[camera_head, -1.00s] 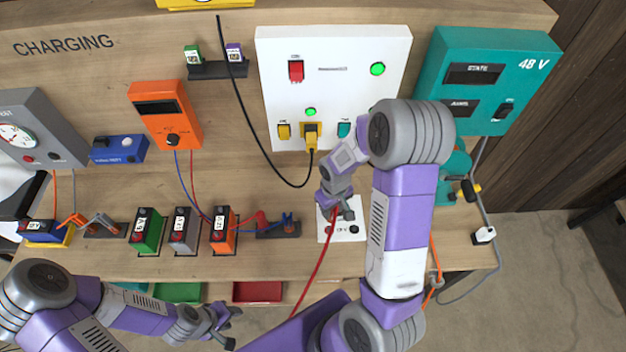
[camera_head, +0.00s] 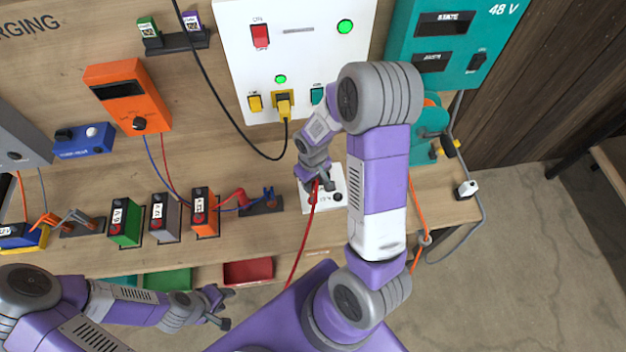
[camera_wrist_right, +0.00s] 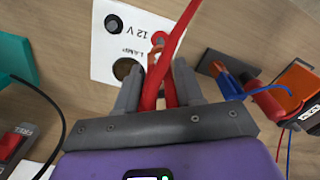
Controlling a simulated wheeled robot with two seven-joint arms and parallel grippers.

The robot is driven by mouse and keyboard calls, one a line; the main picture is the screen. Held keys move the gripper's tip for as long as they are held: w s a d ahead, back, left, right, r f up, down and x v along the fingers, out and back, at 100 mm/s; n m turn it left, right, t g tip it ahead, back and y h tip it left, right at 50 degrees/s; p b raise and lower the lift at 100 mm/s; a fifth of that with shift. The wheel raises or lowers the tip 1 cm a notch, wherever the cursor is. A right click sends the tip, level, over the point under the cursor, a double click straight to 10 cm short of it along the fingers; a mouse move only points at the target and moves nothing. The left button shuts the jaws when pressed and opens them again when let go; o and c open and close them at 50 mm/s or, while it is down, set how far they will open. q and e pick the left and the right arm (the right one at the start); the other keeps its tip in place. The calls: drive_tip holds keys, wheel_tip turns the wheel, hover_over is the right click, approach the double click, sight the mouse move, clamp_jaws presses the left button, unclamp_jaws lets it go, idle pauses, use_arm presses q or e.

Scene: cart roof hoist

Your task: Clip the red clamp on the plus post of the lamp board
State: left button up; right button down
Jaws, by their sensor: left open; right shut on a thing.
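My right gripper (camera_head: 323,184) is over the white lamp board (camera_head: 309,203) and hides part of it. In the right wrist view this gripper (camera_wrist_right: 157,88) is shut on the red clamp (camera_wrist_right: 151,95), with a red cable running upward. The lamp board (camera_wrist_right: 103,65) there shows "12 V", a black post (camera_wrist_right: 113,23) and a large dark round spot. A red post (camera_wrist_right: 158,39), partly hidden by the cable, lies just beyond the clamp's tip; I cannot tell whether they touch. My left gripper (camera_head: 226,308) is open and empty in front of the bench.
A white panel (camera_head: 300,60) with a yellow plug (camera_head: 284,104) and black cable stands behind. The teal 48 V unit (camera_head: 455,40) is to its right. Several batteries, including an orange one (camera_head: 204,212), stand left of the board. A red tray (camera_head: 248,272) is at the front edge.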

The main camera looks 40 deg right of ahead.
sight(313, 186)
drive_tip(key=shift+f+b, duration=1.05)
drive_tip(key=shift+f, duration=0.45)
idle(0.8)
drive_tip(key=shift+f+b, duration=1.7)
drive_tip(key=shift+b, duration=0.05)
drive_tip(key=c, duration=0.6)
unclamp_jaws()
drive_tip(key=shift+r, duration=0.1)
drive_tip(key=shift+r, duration=0.1)
wheel_tip(313, 186, up, 7)
drive_tip(key=shift+r+p, duration=0.2)
drive_tip(key=shift+p, duration=0.2)
drive_tip(key=shift+s, duration=0.1)
